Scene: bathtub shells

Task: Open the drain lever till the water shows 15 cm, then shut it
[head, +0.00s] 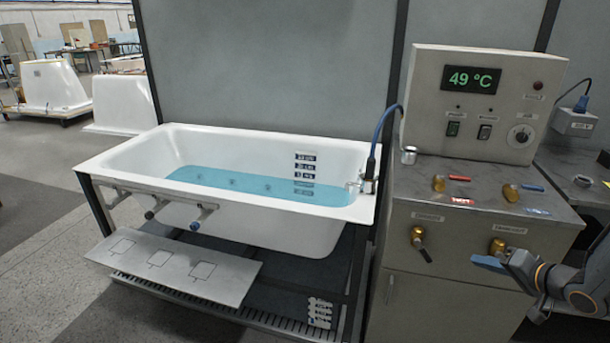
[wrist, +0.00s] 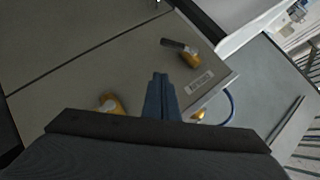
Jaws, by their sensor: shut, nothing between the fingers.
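The white bathtub (head: 260,240) holds blue water (head: 245,184). A depth scale (head: 305,166) with dark labels is on its inner wall; the lower labels are under water and the figures are too small to read surely. Two brass valves are on the cabinet front, a left one (head: 418,236) with a dark lever slanting down right, and a right one (head: 498,246). Their labels are unreadable, so I cannot tell which is the drain. My gripper (head: 476,261) is shut and empty, in front of the cabinet near the right valve. The wrist view shows its blue fingers (wrist: 160,78) and a dark-levered brass valve (wrist: 182,50).
The control box (head: 480,105) reads 49 °C. Two brass taps with red (head: 458,178) and blue (head: 532,187) handles stand on the cabinet top. A blue hose (head: 380,130) rises by the tub's right end. A grey panel (head: 175,264) juts out below the tub.

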